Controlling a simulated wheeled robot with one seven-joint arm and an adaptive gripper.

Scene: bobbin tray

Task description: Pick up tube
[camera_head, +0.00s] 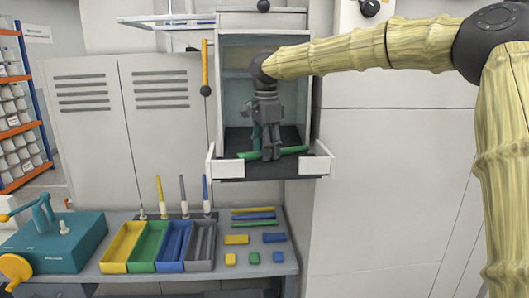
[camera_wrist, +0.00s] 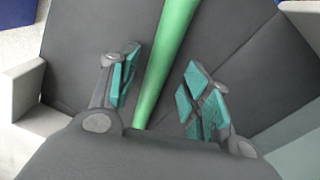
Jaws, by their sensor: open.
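A long green tube (camera_head: 293,150) lies across the dark floor of the open compartment in the head view. Its middle is hidden behind my gripper (camera_head: 269,152), which reaches down into the compartment. In the wrist view the tube (camera_wrist: 165,55) runs from the top edge down between the two teal-padded fingers of my gripper (camera_wrist: 164,88). The fingers are open, one on each side of the tube, with gaps showing. The tube's lower end in that view is hidden behind the gripper body.
The compartment has a white front lip (camera_head: 316,163) and side walls close around my gripper. Below it, a grey bench (camera_head: 215,262) holds coloured bins (camera_head: 122,246), thin rods (camera_head: 254,213), small blocks (camera_head: 236,239) and a teal machine (camera_head: 70,245). Upright tools stand behind the bins.

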